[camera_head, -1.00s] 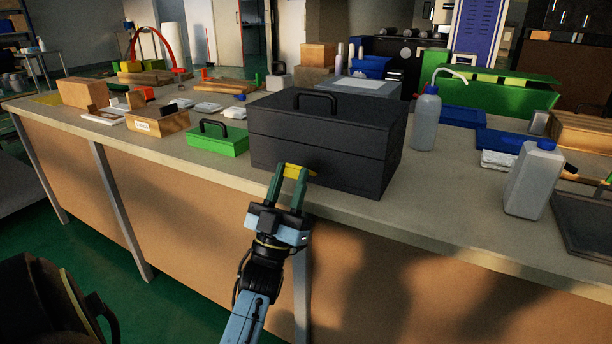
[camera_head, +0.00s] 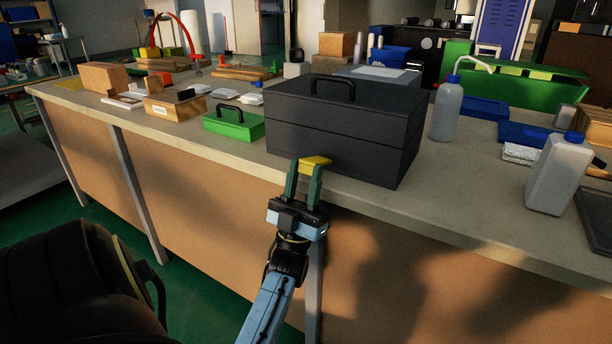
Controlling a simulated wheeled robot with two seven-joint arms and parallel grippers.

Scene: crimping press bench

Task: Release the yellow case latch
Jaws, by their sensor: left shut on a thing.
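A dark grey case (camera_head: 345,125) with a black top handle stands closed on the bench, near its front edge. Its yellow latch (camera_head: 316,161) is on the front face, low and left of the middle. My left gripper (camera_head: 304,172) reaches up from below in front of the case, with its green fingers shut on the yellow latch. The latch shows a broad, bright upper face and appears to stand out from the case front; its exact angle is hard to tell. The fingertips partly cover it. My right gripper is not in view.
A small green case (camera_head: 234,127) and an open-topped wooden box (camera_head: 175,108) stand left of the case. A grey squeeze bottle (camera_head: 447,110) and a white jug (camera_head: 558,175) stand to its right. The bench top (camera_head: 450,205) is clear in front of the jug.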

